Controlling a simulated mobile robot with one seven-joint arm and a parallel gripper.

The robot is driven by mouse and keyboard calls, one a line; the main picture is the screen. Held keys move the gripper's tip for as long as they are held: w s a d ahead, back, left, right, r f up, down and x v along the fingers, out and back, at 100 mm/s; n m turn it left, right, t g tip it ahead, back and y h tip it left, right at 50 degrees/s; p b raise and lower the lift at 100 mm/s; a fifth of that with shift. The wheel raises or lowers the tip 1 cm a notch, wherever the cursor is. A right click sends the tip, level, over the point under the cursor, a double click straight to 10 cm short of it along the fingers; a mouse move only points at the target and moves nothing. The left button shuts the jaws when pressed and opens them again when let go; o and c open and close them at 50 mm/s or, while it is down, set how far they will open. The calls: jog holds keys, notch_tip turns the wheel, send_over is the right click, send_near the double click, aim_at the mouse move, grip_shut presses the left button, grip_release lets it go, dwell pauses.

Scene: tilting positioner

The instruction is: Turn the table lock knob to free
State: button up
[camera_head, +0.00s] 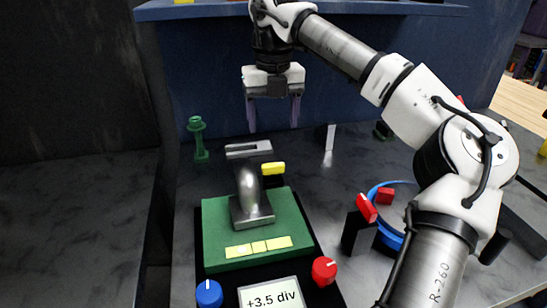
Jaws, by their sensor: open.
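A tilting positioner with a green table top (290,210) stands in the lower middle of the head view. A grey metal bracket (253,208) stands on it. At its front are a red knob (324,271) with a white mark on the right and a blue knob (209,293) on the left, partly cut off by the frame. I cannot tell which one is the table lock knob, as no labels are readable. My gripper (273,128) points down, open and empty, above and behind the bracket, apart from both knobs.
A display (270,297) reads "+3.5 div" between the knobs. A red handle (367,207) on a black block and a blue ring (378,192) stand at right, partly behind my arm. A green post (198,140) stands at the back left. A yellow-topped block (273,168) is behind the bracket.

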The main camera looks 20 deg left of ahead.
aim_at(273, 164)
notch_tip(273, 164, down, 11)
jog(key=shift+f+p, duration=0.1)
jog(key=shift+p, duration=0.35)
jog(key=c, duration=1)
